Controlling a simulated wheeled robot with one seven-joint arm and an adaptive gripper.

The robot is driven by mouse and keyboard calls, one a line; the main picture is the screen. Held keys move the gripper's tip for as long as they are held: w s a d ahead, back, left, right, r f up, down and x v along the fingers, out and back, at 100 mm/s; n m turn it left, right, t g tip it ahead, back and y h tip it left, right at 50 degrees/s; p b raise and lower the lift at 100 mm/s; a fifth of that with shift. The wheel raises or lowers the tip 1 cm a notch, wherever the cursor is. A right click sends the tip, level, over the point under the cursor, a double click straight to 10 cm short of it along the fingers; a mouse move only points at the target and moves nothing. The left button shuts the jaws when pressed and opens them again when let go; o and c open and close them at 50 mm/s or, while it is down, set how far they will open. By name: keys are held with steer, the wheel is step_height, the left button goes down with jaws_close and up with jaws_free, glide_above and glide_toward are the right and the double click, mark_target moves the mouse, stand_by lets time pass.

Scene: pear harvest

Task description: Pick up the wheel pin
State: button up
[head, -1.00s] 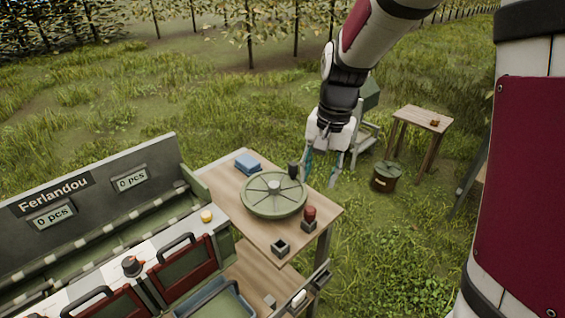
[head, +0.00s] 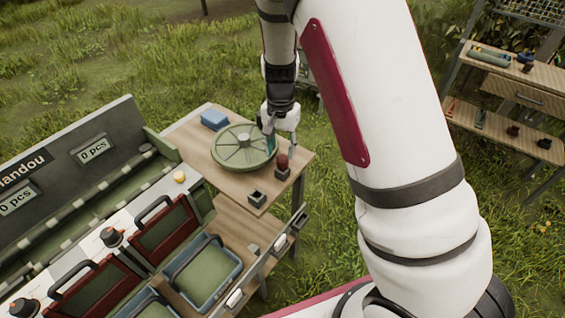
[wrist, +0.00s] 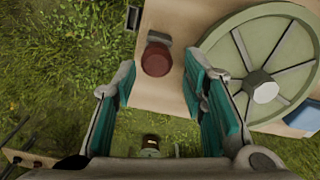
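A red-topped knob in a small dark holder (head: 282,171) stands at the table's right edge; I take it to be the wheel pin. Its round red top (wrist: 156,60) shows in the wrist view, just beyond and between my fingertips. My gripper (head: 281,143) is open and empty, above the table beside the wheel's right rim. The open teal-padded fingers (wrist: 162,76) also show in the wrist view. The pale green spoked wheel (head: 236,161) lies flat on the table, with a light hub (wrist: 265,90) at its middle. My gripper hides part of its right rim.
A blue block (head: 214,119) lies at the table's back. An empty dark square holder (head: 257,198) sits near its front corner. The sorting stand (head: 100,150) borders the table at left. A shelf rack (head: 515,90) stands far right. Grass lies beyond the table.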

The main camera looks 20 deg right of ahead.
mark_target(282, 157)
steer(key=shift+d+f+p, duration=0.2)
steer(key=shift+f+p, duration=0.3)
steer(key=shift+f, duration=2.2)
steer(key=shift+c, duration=0.3)
jaws_close()
